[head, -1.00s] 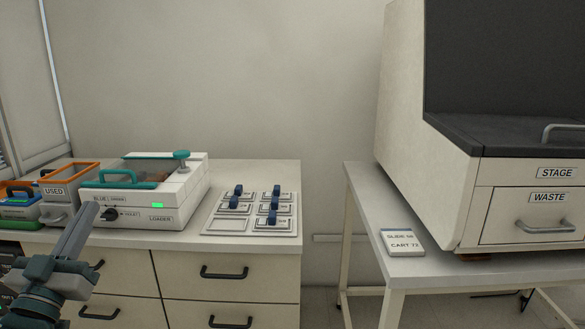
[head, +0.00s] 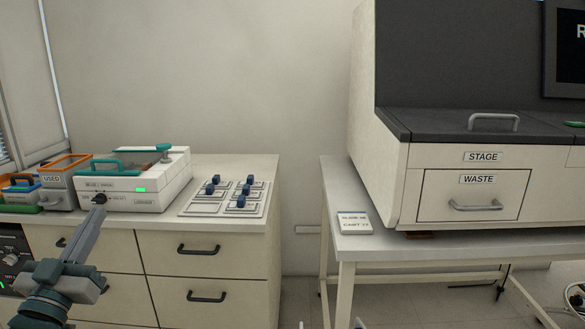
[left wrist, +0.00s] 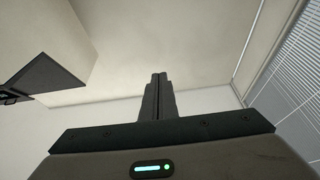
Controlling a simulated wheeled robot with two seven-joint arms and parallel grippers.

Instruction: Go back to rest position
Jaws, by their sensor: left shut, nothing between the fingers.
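My left gripper (head: 97,216) shows at the lower left of the head view, its fingers pointing up and together. It is shut and holds nothing. In the left wrist view its fingers (left wrist: 157,82) are closed against each other, with bare wall and ceiling behind them. My right gripper is not in view.
A pad with several blue-handled pieces (head: 226,196) lies on the left counter (head: 262,172). Used bins (head: 60,182) stand at the far left. On the right table (head: 350,246) are a slide card (head: 353,223) and the cabinet with the waste drawer (head: 470,195). A gap separates counter and table.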

